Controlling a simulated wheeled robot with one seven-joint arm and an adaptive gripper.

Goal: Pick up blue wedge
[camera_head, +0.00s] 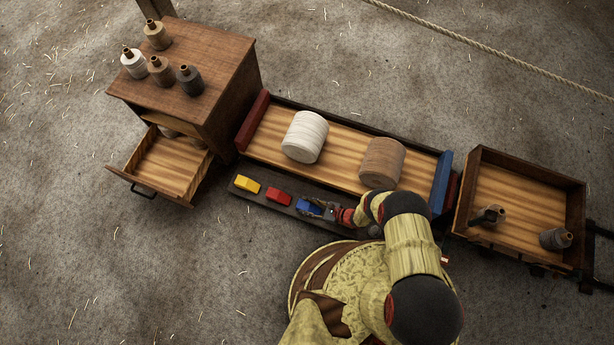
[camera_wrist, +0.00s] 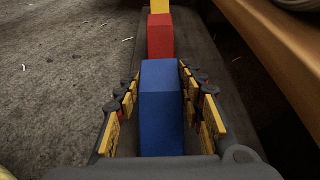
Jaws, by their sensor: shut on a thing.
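The blue wedge (camera_head: 308,208) rests in the dark narrow tray (camera_head: 342,225) along the front of the long bench. In the wrist view the blue wedge (camera_wrist: 163,110) stands between the two fingers of my gripper (camera_wrist: 158,108). My gripper (camera_head: 318,211) is shut on it, with a finger along each side. My wrist hides part of the wedge in the head view. The red wedge (camera_head: 278,196) and the yellow wedge (camera_head: 247,184) lie in the same tray to the left, in line with it.
A white spool (camera_head: 305,137) and a brown spool (camera_head: 382,162) lie on the wooden bench (camera_head: 345,149) behind the tray. A cabinet (camera_head: 190,85) with bottles and an open drawer (camera_head: 168,165) stands left. A wooden cart (camera_head: 520,200) holding two bottles stands right. A rope (camera_head: 480,48) crosses the back.

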